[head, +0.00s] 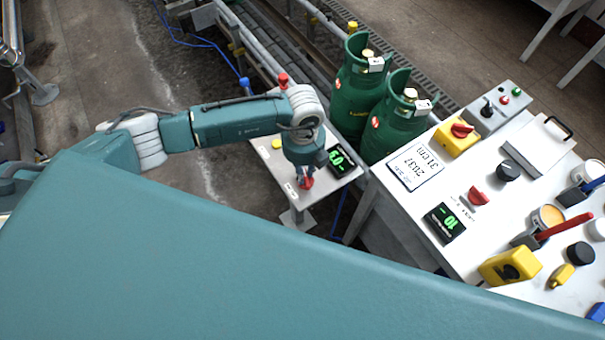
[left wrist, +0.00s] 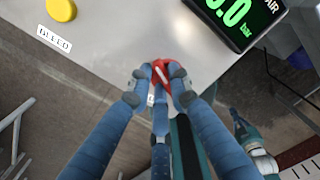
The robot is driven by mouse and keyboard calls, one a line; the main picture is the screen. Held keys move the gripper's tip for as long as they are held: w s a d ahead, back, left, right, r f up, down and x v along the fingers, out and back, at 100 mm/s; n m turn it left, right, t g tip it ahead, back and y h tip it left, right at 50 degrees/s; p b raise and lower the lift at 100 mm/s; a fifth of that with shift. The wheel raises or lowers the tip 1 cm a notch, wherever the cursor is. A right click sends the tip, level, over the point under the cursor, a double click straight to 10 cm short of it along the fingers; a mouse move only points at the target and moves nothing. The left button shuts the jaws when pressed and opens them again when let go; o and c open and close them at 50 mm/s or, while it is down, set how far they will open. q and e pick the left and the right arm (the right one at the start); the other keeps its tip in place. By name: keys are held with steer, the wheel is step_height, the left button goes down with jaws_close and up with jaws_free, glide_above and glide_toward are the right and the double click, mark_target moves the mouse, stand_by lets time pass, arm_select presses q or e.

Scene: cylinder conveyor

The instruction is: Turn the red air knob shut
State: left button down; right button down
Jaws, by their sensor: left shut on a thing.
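The red air knob (head: 307,183) sits on the small grey panel (head: 268,160), near its front edge. It shows at the middle of the left wrist view (left wrist: 163,75), with a white line on its face that runs slightly tilted to the right. My left gripper (head: 305,176) comes down over the knob from above. In the left wrist view my left gripper (left wrist: 158,83) is shut on the knob, which partly shows between the fingertips. A black display (left wrist: 240,18) marked AIR, with green digits ending in .0 bar, stands beside the knob. My right gripper is not in view.
A yellow button (left wrist: 62,9) and a BLEED label (left wrist: 54,39) are on the same panel. Green gas cylinders (head: 395,122) stand close behind it. A white table (head: 480,255) at right holds another red knob (head: 478,196), displays and tools.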

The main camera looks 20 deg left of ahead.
arm_select(q)
steer(key=m+b, duration=0.1)
steer(key=m, duration=0.1)
steer(key=m+b, duration=0.1)
steer(key=b, duration=0.1)
steer(key=shift+w+d+f+m, duration=0.15)
steer(key=shift+w+m, duration=0.05)
steer(key=shift+m, duration=0.2)
steer(key=m+b, duration=0.4)
steer(key=b, duration=0.1)
steer(key=m+b, duration=0.2)
steer(key=m, duration=0.1)
steer(key=shift+w+d, duration=0.15)
steer(key=shift+d, duration=0.2)
steer(key=shift+d+r+m+b, duration=0.15)
steer(key=shift+r+m+b, duration=0.05)
steer(key=shift+m+b, duration=1.4)
steer(key=c, duration=1.6)
jaws_free()
steer(key=shift+r, duration=0.15)
step_height(320, 180, up, 12)
steer(key=shift+f, duration=0.1)
